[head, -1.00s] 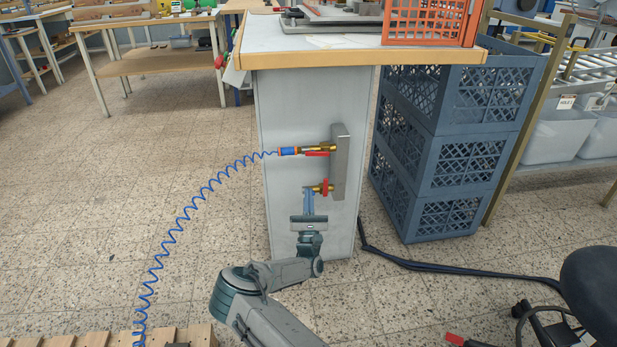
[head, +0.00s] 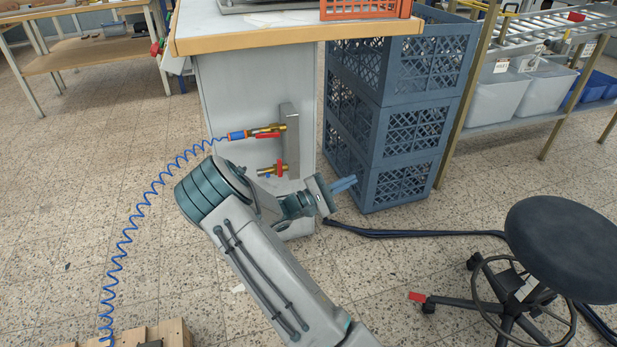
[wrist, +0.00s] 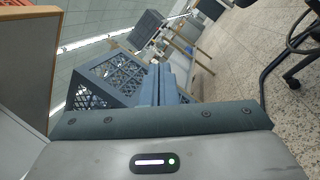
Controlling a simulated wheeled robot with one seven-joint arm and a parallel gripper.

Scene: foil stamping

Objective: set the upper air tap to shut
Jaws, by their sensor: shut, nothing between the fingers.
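The upper air tap (head: 268,135) is a brass valve with a red lever, on a grey manifold plate (head: 291,140) on the side of the bench cabinet. Its red lever lies along the brass body, and a blue coiled hose (head: 143,199) is plugged into its left end. The lower tap (head: 271,170) is brass with a red handle that stands upright across it. My gripper (head: 346,184) is shut and empty, to the right of and below both taps, pointing right toward the blue crates. In the wrist view its shut fingers (wrist: 160,88) show, and no tap is visible.
Stacked blue crates (head: 400,110) stand right of the cabinet, close to my gripper. A black stool (head: 563,245) is at the right. A dark cable (head: 400,233) lies on the floor. Open tiled floor lies left of the cabinet, crossed by the hose.

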